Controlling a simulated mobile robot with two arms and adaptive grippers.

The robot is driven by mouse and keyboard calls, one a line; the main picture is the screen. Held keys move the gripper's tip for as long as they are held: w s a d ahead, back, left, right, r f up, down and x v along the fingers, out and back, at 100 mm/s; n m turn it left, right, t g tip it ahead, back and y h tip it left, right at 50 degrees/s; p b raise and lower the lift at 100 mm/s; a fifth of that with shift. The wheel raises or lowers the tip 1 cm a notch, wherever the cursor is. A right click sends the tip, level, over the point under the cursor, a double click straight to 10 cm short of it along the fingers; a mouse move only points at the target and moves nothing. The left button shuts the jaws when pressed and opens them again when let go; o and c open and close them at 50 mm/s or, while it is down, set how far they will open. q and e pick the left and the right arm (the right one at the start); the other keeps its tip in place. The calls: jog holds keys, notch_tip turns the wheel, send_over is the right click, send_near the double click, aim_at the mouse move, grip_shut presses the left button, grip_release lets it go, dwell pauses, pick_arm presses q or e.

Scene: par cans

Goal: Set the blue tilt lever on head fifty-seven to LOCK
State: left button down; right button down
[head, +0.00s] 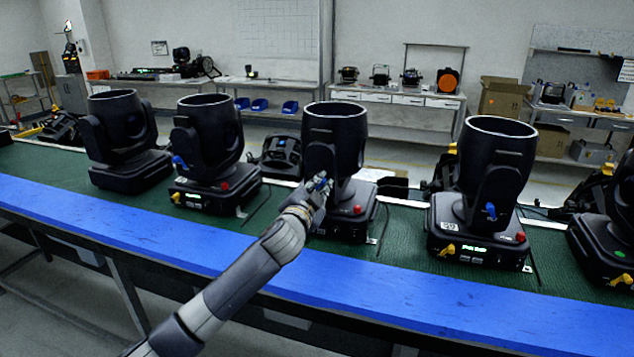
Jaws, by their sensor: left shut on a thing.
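Several black moving heads stand upright in a row on the bench. My left gripper (321,185) is at the yoke of the middle head (336,130), shut on what appears to be its blue tilt lever, which the fingers mostly hide. I cannot read the lever's position or any LOCK mark. This head's base has a red knob, and its number is not legible. The head to its left (208,130) shows a blue lever (180,162), and the head to its right (497,155) shows another blue lever (491,211). My right gripper is not in view.
The heads stand on a green mat (400,262) behind a blue front strip (420,310). Another head (118,125) stands at the left, and one is cut off at the right edge. Black gear (283,152) lies behind the row. The blue strip is clear except under my left arm.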

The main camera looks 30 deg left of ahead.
pick_arm(q)
jog(key=shift+d+m, duration=0.15)
jog(key=shift+m, duration=0.35)
jog(key=c, duration=1.6)
grip_release()
jog(key=shift+s+d+f, duration=0.15)
jog(key=shift+s, duration=0.4)
jog(key=v, duration=1)
jog(key=shift+s, duration=0.4)
